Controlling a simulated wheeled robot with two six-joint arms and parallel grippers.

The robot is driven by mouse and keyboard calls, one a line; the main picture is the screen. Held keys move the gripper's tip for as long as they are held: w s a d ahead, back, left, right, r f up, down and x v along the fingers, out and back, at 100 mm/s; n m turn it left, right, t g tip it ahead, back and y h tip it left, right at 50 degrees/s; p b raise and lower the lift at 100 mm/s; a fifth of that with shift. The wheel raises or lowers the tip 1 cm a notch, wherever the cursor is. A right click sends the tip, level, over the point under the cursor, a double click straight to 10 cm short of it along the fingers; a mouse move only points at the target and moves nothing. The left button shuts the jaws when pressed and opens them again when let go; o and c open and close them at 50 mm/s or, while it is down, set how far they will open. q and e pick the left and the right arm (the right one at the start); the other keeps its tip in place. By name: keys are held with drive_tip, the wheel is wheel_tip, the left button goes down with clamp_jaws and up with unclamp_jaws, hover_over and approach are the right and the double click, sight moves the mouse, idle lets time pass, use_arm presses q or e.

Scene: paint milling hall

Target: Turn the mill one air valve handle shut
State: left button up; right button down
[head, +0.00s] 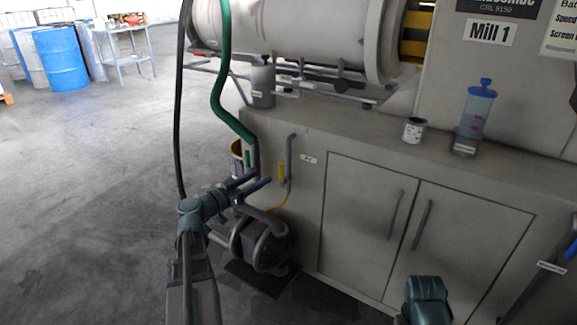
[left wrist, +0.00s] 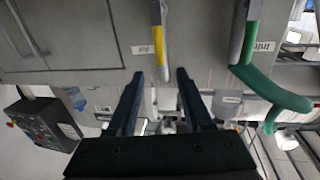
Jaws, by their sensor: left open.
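The air valve handle (head: 282,172) is a yellow lever on a thin grey pipe (head: 289,146) at the left end of the Mill 1 cabinet front. It lies along the pipe, roughly upright. It also shows in the left wrist view (left wrist: 161,45), where the picture is upside down, beside a small label (left wrist: 143,50). My left gripper (head: 264,177) is open and empty, just left of the handle in the head view. In the left wrist view its two dark fingers (left wrist: 159,76) are apart, pointing toward the handle, with nothing between them.
A green hose (head: 222,95) hangs left of the handle and joins a grey pipe near my left gripper. A pump with a motor (head: 262,243) stands on the floor below.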

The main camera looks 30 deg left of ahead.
use_arm(q)
drive_tip(key=x, duration=1.2)
drive_tip(key=shift+w, duration=0.4)
drive_tip(key=shift+d+f, duration=0.1)
drive_tip(key=shift+d, duration=0.05)
drive_tip(key=shift+c, duration=0.3)
clamp_jaws()
